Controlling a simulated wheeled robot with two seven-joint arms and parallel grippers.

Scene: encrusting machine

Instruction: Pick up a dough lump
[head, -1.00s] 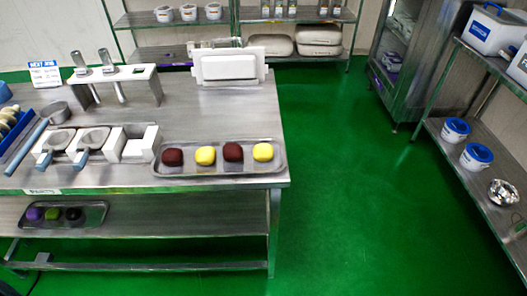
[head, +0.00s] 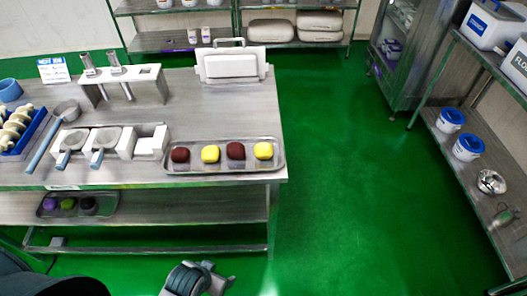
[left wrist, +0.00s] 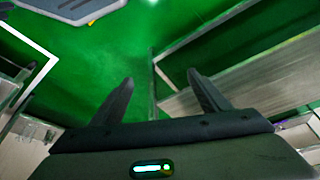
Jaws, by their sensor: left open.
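Several dough lumps sit in a row on a metal tray (head: 270,166) at the right front of the steel table: a dark red lump (head: 180,155), a yellow lump (head: 210,154), another dark red lump (head: 235,150) and another yellow lump (head: 263,151). A second tray on the shelf below holds a purple lump (head: 50,203), a green lump (head: 68,203) and a black lump (head: 87,204). My left gripper (left wrist: 160,85) is open and empty in the left wrist view, over green floor. In the head view part of my arm shows at the bottom, below the table.
The steel table (head: 190,100) also carries white molds (head: 110,142), a small pan (head: 67,108), a blue tray (head: 25,130) and a white stand (head: 125,80). Shelving with white tubs (head: 468,147) stands at the right. The green floor (head: 340,180) between is clear.

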